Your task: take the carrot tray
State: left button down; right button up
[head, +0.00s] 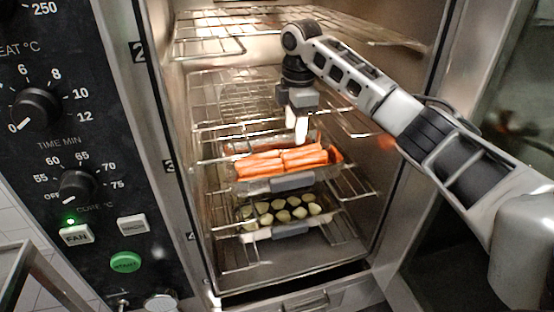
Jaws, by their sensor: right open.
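The carrot tray (243,183) sits on a middle wire rack inside the open oven, with several orange carrots (285,160) on it and a grey handle (292,182) on its front edge. My right gripper (300,130) reaches in from the right and points down just above the back part of the carrots. It is open and seems to hold nothing. The gap between fingertips and carrots is hard to judge. My left gripper is not in view.
A lower tray of green slices (285,210) with a grey handle sits on the rack below. An empty wire rack (220,40) is above. The control panel (75,130) is left of the opening. The oven's side walls limit room around my right arm.

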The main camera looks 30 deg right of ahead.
send_over(291, 176)
jog(key=f, duration=1)
jog(key=shift+d+f, duration=0.1)
jog(key=shift+d, duration=0.15)
jog(key=f, duration=0.5)
jog(key=shift+a+f, duration=0.1)
jog(key=shift+a, duration=0.15)
grip_shut()
